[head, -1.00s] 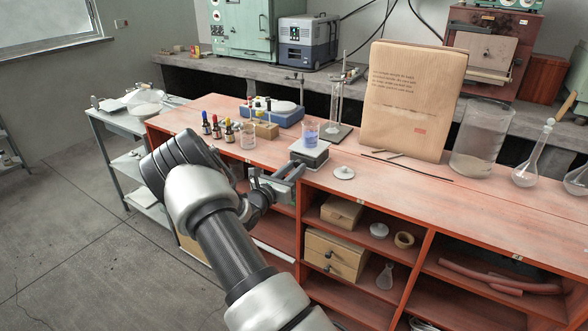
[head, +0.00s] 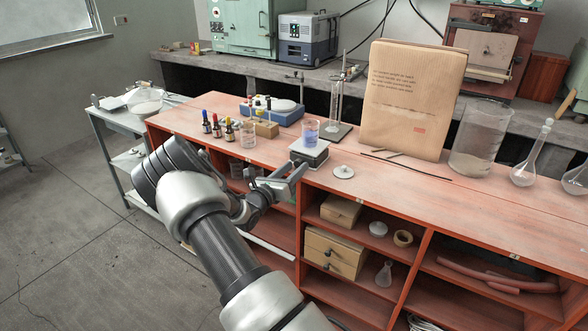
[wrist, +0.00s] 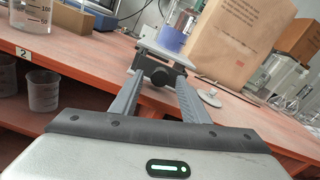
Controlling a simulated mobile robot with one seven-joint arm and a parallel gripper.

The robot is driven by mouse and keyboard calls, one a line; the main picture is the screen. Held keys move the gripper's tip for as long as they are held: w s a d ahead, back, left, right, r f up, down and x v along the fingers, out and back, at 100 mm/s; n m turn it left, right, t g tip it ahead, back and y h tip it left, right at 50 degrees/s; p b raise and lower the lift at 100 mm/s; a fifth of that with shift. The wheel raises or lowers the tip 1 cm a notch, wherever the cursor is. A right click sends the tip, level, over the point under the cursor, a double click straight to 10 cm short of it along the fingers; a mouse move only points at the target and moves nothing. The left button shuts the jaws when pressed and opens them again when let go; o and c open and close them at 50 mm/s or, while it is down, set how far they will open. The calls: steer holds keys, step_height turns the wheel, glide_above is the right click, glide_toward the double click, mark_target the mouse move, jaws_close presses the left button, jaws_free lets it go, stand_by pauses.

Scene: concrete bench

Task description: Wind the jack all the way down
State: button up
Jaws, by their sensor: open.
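The jack (head: 309,151) is a small lab jack with a pale top plate, standing at the front edge of the red bench. A beaker of blue liquid (head: 310,134) stands on its plate. In the wrist view the jack's black knob (wrist: 160,75) faces me, with the plate (wrist: 165,50) above it and the blue beaker (wrist: 174,34) on top. My gripper (head: 292,176) is open in front of the jack. In the wrist view its two fingers (wrist: 157,88) point at the knob, with the tips close to either side of it. I cannot tell whether they touch it.
Dropper bottles (head: 217,126) and an empty beaker (head: 248,141) stand left of the jack. A white lid (head: 343,172) lies to its right. A large brown paper package (head: 411,100) stands behind. Shelves with boxes (head: 335,252) are below the bench top.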

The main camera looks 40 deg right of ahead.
steer(key=p+v, duration=0.1)
steer(key=v, duration=1.6)
